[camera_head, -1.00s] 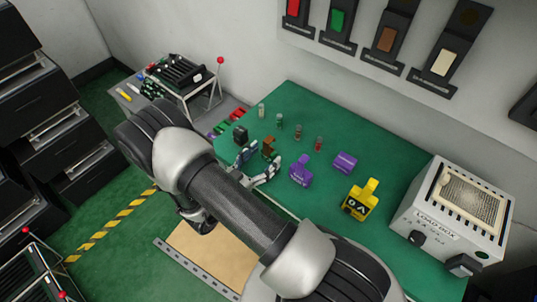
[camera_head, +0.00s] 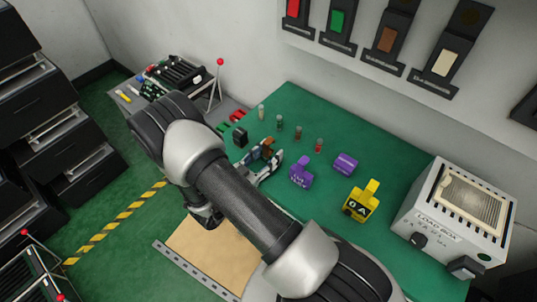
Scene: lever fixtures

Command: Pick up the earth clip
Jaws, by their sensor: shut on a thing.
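A small brown-orange clip (camera_head: 268,143) stands on the green mat (camera_head: 320,118); I take it for the earth clip. My gripper (camera_head: 266,157) is shut on it from the near side, with the fingers on either side of the clip. Only the clip's upper part shows; its lower part is hidden by the fingers. I cannot tell whether it is clear of the mat. My arm hides part of the mat's near left side.
A small black block (camera_head: 240,136) stands close left of the gripper. Several small glass tubes stand behind it.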

